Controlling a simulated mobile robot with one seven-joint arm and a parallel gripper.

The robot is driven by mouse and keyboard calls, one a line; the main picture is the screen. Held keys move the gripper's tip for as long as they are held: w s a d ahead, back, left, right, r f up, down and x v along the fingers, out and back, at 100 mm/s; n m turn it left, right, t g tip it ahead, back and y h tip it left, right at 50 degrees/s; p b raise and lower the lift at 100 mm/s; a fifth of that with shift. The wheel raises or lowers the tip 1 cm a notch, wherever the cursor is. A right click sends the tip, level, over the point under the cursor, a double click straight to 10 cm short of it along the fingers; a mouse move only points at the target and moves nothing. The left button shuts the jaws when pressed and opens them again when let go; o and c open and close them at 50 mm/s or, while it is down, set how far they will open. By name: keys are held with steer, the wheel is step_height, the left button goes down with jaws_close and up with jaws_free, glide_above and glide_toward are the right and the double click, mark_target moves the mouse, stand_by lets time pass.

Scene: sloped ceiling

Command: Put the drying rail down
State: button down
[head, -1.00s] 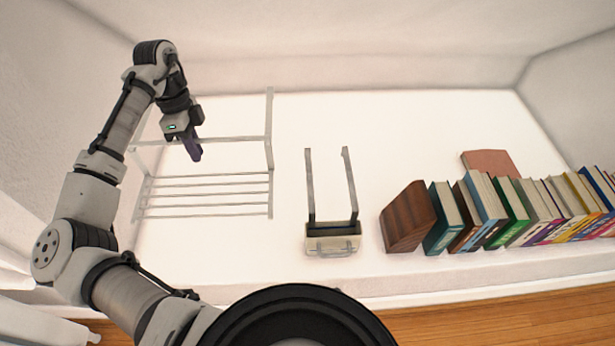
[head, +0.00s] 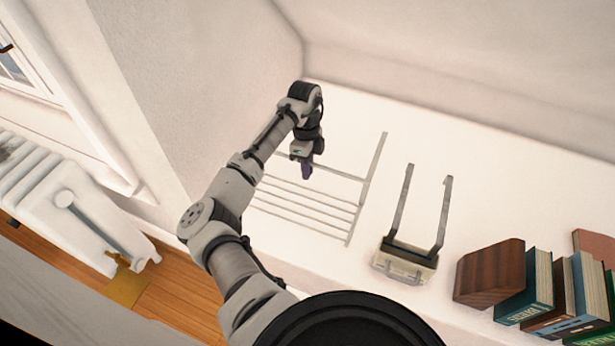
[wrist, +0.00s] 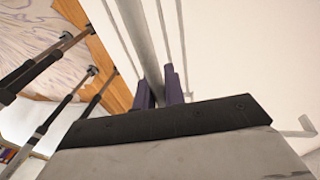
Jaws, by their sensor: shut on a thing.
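The drying rail (head: 312,202) is a pale grey metal rack with several parallel bars and a longer side bar on its right. It is over the white surface in the head view, partly hidden by my arm. My gripper (head: 307,172) is shut on one of its bars, at the far side of the rack. In the wrist view, the dark purple fingers (wrist: 160,93) stand on either side of a thick grey bar of the drying rail (wrist: 143,40). I cannot tell whether the rail touches the surface.
A cream and black object with two long grey arms (head: 405,262) stands right of the rail on the white surface (head: 480,190). A brown wooden block (head: 490,273) and a row of books (head: 540,287) are further right. Walls close the back and left. A white radiator (head: 70,200) is at far left.

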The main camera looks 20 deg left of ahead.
steer(key=shift+f, duration=2.2)
steer(key=c, duration=1.5)
jaws_free()
steer(key=v, duration=1.2)
steer(key=shift+w+d, duration=0.1)
